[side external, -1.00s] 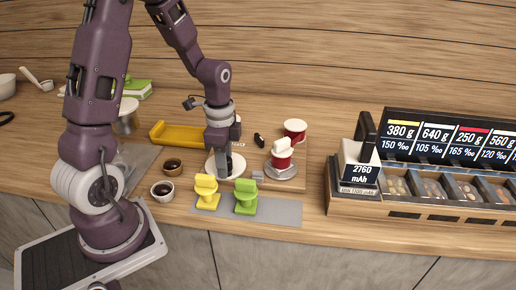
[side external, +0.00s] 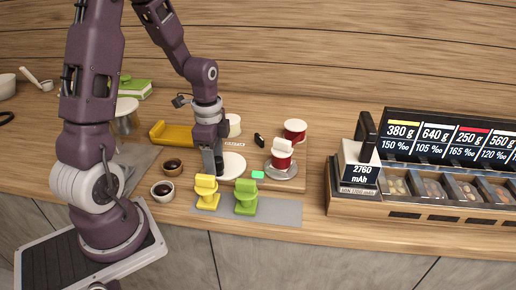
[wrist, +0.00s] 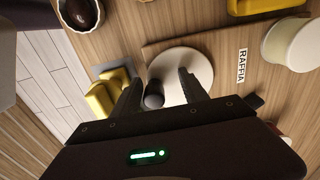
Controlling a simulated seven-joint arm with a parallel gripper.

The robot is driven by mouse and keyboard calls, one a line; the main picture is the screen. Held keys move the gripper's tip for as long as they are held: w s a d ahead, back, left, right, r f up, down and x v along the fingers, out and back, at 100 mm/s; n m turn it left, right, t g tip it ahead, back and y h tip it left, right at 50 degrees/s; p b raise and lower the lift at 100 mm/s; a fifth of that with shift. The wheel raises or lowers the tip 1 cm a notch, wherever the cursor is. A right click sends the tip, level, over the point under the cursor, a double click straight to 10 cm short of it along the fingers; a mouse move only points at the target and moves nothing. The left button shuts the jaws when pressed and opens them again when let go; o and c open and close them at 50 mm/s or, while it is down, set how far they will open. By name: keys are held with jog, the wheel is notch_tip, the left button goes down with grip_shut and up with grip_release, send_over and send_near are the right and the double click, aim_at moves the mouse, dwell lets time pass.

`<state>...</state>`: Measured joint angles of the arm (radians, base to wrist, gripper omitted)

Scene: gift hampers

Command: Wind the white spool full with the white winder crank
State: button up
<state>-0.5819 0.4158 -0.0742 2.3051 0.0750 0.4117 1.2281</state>
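The white winder crank is a flat white disc (side external: 233,166) on a wooden board; it also shows in the wrist view (wrist: 182,68). A dark rounded knob (wrist: 154,96) stands at the disc's near edge. My gripper (side external: 217,172) is low over the disc's left edge. In the wrist view its two fingers (wrist: 162,90) are apart, with the knob between them, nearer the left finger; contact cannot be told. The white spool (side external: 234,125) stands behind the disc, partly hidden by my gripper. In the wrist view it is a wide cream-white cylinder (wrist: 292,45). A small indicator (side external: 257,174) glows green.
Right of the disc, a red spool with a white top (side external: 282,155) stands on a grey disc, with another red spool (side external: 295,130) behind. Yellow (side external: 206,192) and green (side external: 245,197) stands are close in front. Brown bowls (side external: 162,190), a yellow tray (side external: 172,134) and a scale (side external: 357,170) surround.

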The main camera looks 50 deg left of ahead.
jog(key=shift+s+d, duration=0.1)
jog(key=shift+s, duration=0.05)
notch_tip(320, 180, up, 9)
dwell(0.9)
notch_tip(320, 180, up, 8)
jog(key=d, duration=0.2)
jog(key=s+d+r+n+t, duration=0.2)
jog(key=s+d+n+t, duration=0.3)
jog(key=s+d+n, duration=0.4)
jog(key=s+d, duration=0.3)
jog(key=shift+d, duration=0.35)
